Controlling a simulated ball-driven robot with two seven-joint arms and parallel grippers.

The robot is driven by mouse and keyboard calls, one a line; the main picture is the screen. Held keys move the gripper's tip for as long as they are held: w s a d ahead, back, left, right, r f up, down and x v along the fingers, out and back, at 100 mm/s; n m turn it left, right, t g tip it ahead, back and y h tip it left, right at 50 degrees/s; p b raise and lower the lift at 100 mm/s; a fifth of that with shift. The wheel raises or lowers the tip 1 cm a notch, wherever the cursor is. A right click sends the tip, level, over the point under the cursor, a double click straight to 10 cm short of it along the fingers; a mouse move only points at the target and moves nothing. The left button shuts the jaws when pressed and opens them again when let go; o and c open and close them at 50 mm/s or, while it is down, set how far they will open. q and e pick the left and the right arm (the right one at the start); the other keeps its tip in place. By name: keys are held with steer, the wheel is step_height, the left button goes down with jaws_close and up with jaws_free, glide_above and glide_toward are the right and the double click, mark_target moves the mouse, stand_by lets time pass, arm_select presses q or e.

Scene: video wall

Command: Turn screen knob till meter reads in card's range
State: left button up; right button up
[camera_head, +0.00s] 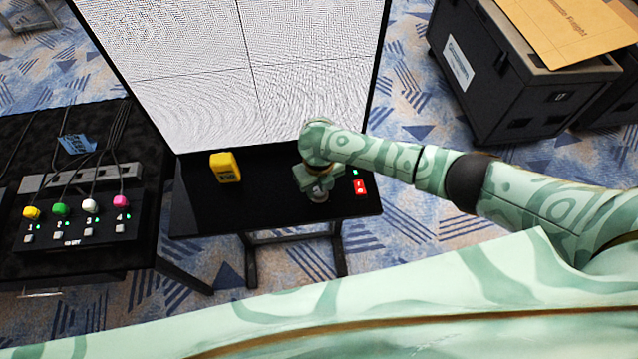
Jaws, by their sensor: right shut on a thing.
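My right gripper (316,182) reaches in from the right over the small black table (200,212). It points down and is shut on a small grey thing (319,196), which looks like the knob; the gripper mostly hides it. A yellow box-shaped device (225,167), possibly the meter, stands on the table left of the gripper. Its reading is too small to tell. A small red label or display (361,187) with white marks sits right of the gripper; I cannot tell which thing is the card. The large screen (215,75) behind shows a fine grey pattern with dark cross lines. My left gripper is not in view.
A black table (30,140) on the left holds a control box (75,235) with several coloured cable plugs and a blue card-like piece (76,143). A black case (500,95) with a tan envelope (570,30) stands at the back right. Carpet shows between.

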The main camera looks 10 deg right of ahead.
steer(key=m+p, duration=0.2)
steer(key=m, duration=0.1)
steer(key=shift+r, duration=0.15)
steer(key=m+p, duration=0.2)
steer(key=m, duration=0.2)
steer(key=shift+m+p, duration=0.35)
steer(key=shift+m, duration=0.05)
steer(key=m+p, duration=0.1)
steer(key=m, duration=0.3)
steer(key=shift+m+p, duration=0.3)
steer(key=shift+p, duration=0.1)
steer(key=m+p, duration=0.1)
steer(key=m, duration=0.3)
steer(key=shift+m, duration=0.3)
steer(key=m+p, duration=0.1)
steer(key=m, duration=0.8)
steer(key=shift+p, duration=0.35)
steer(key=m, duration=0.4)
steer(key=shift+m, duration=0.3)
steer(key=m, duration=0.5)
